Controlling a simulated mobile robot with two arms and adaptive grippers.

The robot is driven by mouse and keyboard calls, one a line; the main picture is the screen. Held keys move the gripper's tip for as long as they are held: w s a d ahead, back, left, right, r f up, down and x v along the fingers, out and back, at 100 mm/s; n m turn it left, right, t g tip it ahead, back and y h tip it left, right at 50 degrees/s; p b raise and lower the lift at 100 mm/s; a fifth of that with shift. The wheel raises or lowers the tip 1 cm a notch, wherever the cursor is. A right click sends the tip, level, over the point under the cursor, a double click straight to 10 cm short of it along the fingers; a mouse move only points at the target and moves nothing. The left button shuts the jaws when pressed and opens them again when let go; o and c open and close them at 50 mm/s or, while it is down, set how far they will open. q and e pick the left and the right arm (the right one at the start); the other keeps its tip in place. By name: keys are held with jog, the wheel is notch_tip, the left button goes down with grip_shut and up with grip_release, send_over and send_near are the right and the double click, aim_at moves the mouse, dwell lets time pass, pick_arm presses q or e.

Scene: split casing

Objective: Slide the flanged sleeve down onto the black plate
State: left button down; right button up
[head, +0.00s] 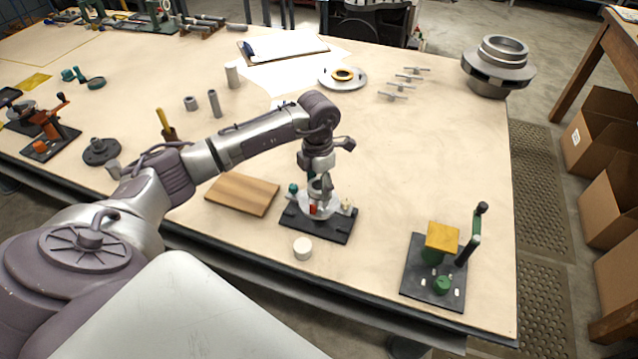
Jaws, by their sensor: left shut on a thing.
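My left gripper (319,180) points down over the black plate (330,234) near the table's front middle. It is shut on the flanged sleeve (316,208), a pale grey metal piece with a wide round flange. The sleeve looks upright over the middle of the plate. I cannot tell whether its flange touches the plate, and the gripper hides its upper part. A green knob (293,188), a small red part (312,210) and a cream-coloured post (347,206) stand close around it. My right gripper is not in view.
A wooden board (242,194) lies left of the plate and a white cylinder (303,248) stands in front. A fixture with a yellow block (442,237) and upright lever stands at right. A dark flanged part (100,151) is at left. The table between plate and right fixture is clear.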

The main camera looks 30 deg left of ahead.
pick_arm(q)
jog(key=shift+f+b, duration=0.85)
jog(key=shift+f, duration=0.05)
dwell(0.4)
jog(key=shift+w, duration=0.1)
dwell(0.5)
jog(key=shift+f+b, duration=0.75)
dwell(0.4)
jog(key=shift+c, duration=1.2)
grip_release()
jog(key=shift+s+f, duration=0.15)
jog(key=shift+s, duration=0.05)
jog(key=shift+r+p, duration=1.6)
jog(key=shift+r, duration=1.05)
